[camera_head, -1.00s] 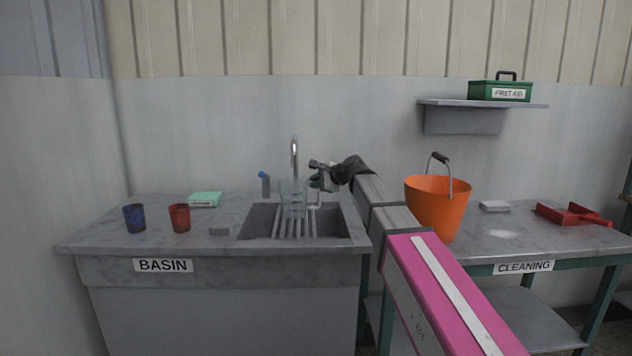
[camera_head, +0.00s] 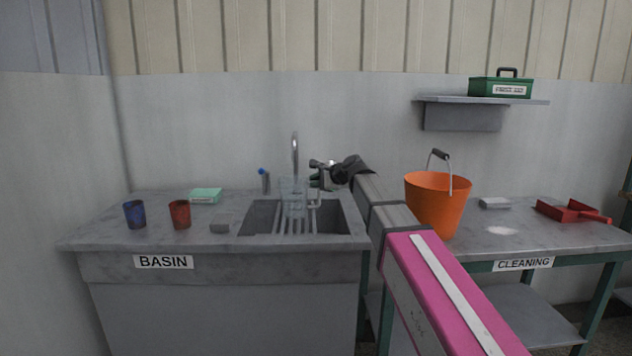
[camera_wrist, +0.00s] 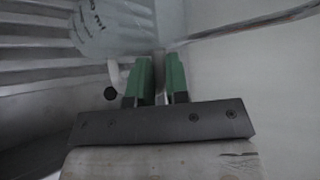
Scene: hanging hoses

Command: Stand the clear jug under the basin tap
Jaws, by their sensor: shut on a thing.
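The clear jug (camera_head: 293,197) is upright over the sink in the head view, in front of the tap (camera_head: 295,157) and in line with its spout. Its base appears at or just above the slatted rack (camera_head: 294,225); I cannot tell if they touch. My gripper (camera_head: 319,186) is at the jug's right side, shut on its handle. In the wrist view the green fingers (camera_wrist: 161,82) close around a pale upright part of the jug (camera_wrist: 112,25). The jug's clear body fills the upper left there, with dark marks on it.
An orange bucket (camera_head: 435,207) stands right of my arm on the cleaning table (camera_head: 515,232).

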